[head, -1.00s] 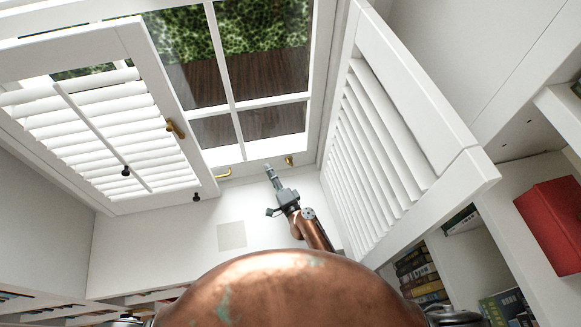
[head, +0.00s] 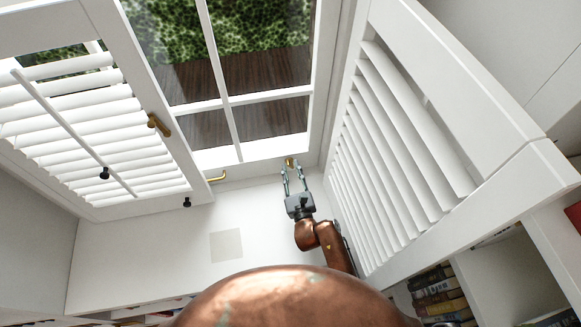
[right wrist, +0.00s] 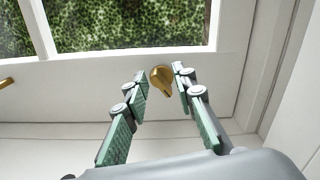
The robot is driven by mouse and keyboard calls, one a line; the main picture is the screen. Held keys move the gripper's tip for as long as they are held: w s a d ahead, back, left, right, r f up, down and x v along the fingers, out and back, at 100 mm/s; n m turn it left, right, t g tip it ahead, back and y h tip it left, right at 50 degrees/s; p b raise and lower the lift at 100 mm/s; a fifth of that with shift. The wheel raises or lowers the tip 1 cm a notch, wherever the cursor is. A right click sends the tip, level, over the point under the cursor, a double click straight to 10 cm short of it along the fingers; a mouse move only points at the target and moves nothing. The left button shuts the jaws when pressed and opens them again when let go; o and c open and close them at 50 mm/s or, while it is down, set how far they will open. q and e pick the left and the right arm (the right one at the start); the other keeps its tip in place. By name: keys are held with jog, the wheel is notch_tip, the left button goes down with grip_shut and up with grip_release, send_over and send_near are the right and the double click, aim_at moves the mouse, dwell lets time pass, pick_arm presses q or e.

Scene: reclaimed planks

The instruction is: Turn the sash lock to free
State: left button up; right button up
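The sash lock (head: 290,162) is a small brass piece on the white bottom rail of the window. In the right wrist view it shows as a rounded brass knob (right wrist: 161,78) with a tapered end pointing down. My right gripper (head: 293,171) is open, its two green-padded fingers apart and pointing at the lock. In the right wrist view the gripper (right wrist: 159,82) has its fingertips on either side of the lock in the picture. I cannot tell whether they touch it. My left gripper is out of view.
A louvred shutter (head: 400,150) stands open close to the right of my arm; another shutter (head: 85,125) with a brass latch (head: 158,125) is at left. A brass handle (head: 217,177) sits left of the lock. The white sill (head: 150,250) is mostly clear.

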jog(key=shift+w+a, duration=0.15)
jog(key=shift+w, duration=0.4)
grip_shut()
